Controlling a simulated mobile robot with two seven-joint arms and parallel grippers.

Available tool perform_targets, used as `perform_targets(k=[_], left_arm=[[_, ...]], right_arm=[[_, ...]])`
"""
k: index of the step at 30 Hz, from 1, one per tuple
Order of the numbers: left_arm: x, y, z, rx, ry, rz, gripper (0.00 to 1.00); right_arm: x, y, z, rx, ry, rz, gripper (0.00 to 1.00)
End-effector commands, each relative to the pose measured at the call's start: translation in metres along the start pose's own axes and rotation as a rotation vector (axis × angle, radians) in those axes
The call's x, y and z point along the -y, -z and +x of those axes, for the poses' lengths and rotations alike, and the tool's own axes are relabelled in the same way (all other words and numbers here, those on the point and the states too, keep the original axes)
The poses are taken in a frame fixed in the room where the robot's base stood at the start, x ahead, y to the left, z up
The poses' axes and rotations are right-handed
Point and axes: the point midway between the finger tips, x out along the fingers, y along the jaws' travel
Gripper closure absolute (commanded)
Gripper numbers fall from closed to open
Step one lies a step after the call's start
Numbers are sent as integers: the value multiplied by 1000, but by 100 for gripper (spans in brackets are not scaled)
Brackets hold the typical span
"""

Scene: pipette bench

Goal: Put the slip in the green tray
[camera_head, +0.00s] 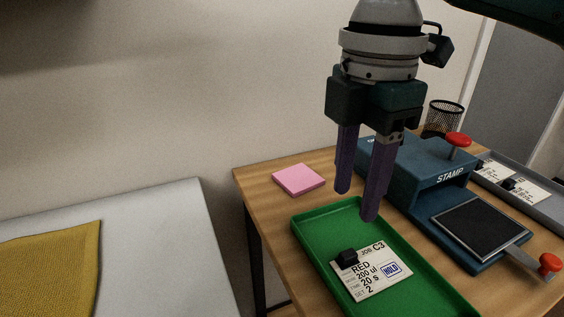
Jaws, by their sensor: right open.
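The slip (375,271) is a white card printed "JOB C3, RED, 200 ul, 20 s, SET 2" with a blue "HOLD" mark. It lies in the green tray (319,252), face up and a little askew. A small black block (347,257) sits at its upper left edge. My right gripper (356,203) is open and empty, with its purple fingers pointing down above the far end of the tray. The fingers are apart from the slip. My left gripper is not in view.
A blue stamp machine (413,176) with red knobs and a dark pad (481,229) stands right of the tray. A pink note pad (298,179) lies behind it. A grey tray (549,207) with cards and a mesh cup (443,117) are farther right. A white table with a yellow cloth (50,270) is at left.

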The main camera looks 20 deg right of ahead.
Motion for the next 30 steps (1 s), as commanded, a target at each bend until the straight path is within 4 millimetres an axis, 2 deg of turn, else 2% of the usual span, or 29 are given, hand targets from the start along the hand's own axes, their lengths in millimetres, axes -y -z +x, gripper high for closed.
perform_targets(k=[2,5,8,11,15,18,20,22,27,30], left_arm=[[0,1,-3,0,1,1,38],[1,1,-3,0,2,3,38],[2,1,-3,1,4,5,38],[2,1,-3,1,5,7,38],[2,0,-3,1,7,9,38],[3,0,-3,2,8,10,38],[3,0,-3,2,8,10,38],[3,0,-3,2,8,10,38],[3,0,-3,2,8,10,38],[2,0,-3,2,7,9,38]], right_arm=[[0,0,-10,0,-2,1,52],[2,4,-12,-6,-2,2,52],[11,20,2,-33,-10,22,52],[29,49,26,-98,-35,90,52],[61,88,52,-227,-84,305,52],[83,98,63,-304,-112,528,52],[97,96,67,-334,-127,683,52],[113,86,71,-349,-147,872,52],[153,45,77,-302,-201,1252,52],[170,25,77,-262,-232,1385,52]])
